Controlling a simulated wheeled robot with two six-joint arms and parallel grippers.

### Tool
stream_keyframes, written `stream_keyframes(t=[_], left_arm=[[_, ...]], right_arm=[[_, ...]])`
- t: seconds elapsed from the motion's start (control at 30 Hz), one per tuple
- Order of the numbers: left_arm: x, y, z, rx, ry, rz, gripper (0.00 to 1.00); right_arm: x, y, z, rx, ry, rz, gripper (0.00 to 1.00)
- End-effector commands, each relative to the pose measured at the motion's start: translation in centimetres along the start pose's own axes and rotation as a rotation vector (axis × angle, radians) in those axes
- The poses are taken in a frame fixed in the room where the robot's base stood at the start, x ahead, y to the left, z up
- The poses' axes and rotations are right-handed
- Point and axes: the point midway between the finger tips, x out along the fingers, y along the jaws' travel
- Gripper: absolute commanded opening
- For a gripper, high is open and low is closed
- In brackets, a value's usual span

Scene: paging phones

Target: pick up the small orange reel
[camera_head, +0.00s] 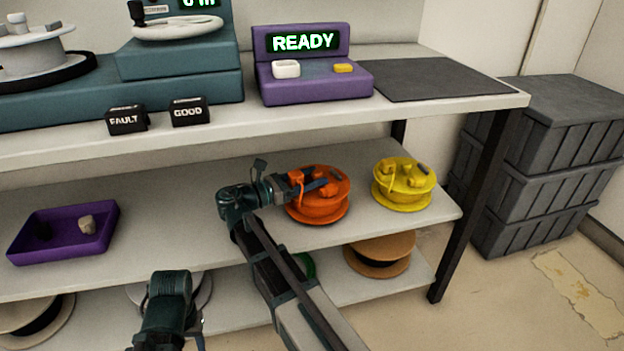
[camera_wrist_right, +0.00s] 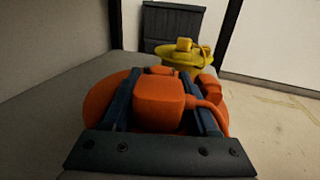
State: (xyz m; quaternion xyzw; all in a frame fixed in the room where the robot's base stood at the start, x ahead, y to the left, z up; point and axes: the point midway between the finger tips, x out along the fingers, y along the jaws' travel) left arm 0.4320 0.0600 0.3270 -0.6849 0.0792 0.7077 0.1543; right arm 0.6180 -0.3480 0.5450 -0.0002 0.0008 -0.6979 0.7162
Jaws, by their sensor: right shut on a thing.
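The small orange reel (camera_head: 318,211) lies on the middle shelf, left of a yellow reel. An orange block stands on its top, and it shows large in the right wrist view (camera_wrist_right: 160,105). My right gripper (camera_head: 318,186) reaches over the reel from the left. Its two fingers (camera_wrist_right: 165,100) lie on either side of the orange block and are shut on it. I cannot tell whether the reel is lifted off the shelf. Part of my left arm (camera_head: 168,300) shows at the lower left of the head view; its fingertips are not visible.
The yellow reel (camera_head: 403,186) stands close on the right. A purple tray (camera_head: 62,232) with small items is at the left of the shelf. The worktop (camera_head: 430,110) overhangs above. A tan reel (camera_head: 380,251) lies on the lower shelf. Grey crates (camera_head: 552,150) stand at the right.

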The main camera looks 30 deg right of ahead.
Motion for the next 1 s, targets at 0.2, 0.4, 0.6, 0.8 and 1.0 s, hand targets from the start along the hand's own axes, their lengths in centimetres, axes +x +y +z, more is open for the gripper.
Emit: stream_keyframes(t=[0.2,0.4,0.6,0.8,1.0], left_arm=[[-1.9,-0.2,0.1,0.0,0.0,0.0,0.5],[-2.7,-0.3,0.1,0.0,-0.001,0.0,0.5],[-2.9,-0.3,0.2,0.0,-0.001,0.0,0.5],[-3.2,-0.3,0.2,0.0,-0.001,0.0,0.5],[-3.6,-0.4,0.2,0.0,-0.002,0.0,0.5]], right_arm=[[0.0,0.0,2.0,0.001,-0.004,0.0,0.0],[-0.4,-0.4,2.8,0.001,-0.004,0.002,0.0],[-2.2,-2.5,3.0,0.001,-0.004,0.003,0.0],[-4.9,-5.3,3.3,0.001,-0.004,0.004,0.0],[-7.8,-8.4,3.7,0.002,-0.004,0.004,0.0]])
